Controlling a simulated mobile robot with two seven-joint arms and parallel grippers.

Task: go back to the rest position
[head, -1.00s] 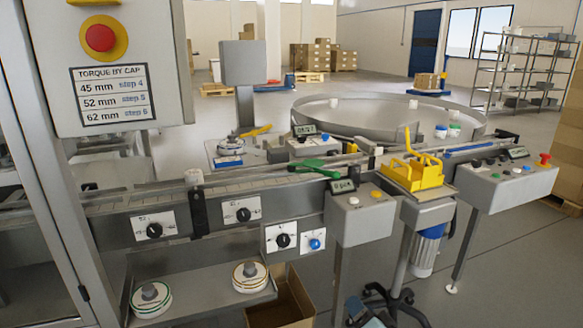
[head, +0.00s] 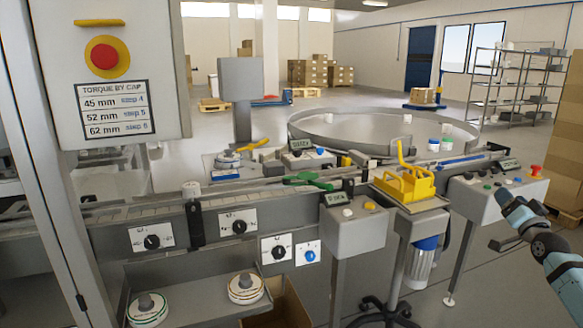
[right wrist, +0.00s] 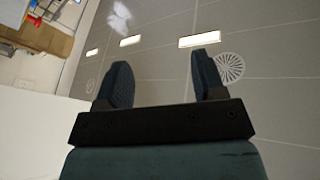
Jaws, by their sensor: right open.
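My right gripper (head: 507,196) shows at the right of the head view, in front of the right-hand control box. My left gripper is not in the head view.
The grey control box (head: 495,200) with buttons stands just left of my right gripper. A yellow fixture (head: 408,186) sits on a stand left of that. The conveyor (head: 140,215) runs across the left half. Open floor (head: 500,290) lies at the lower right.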

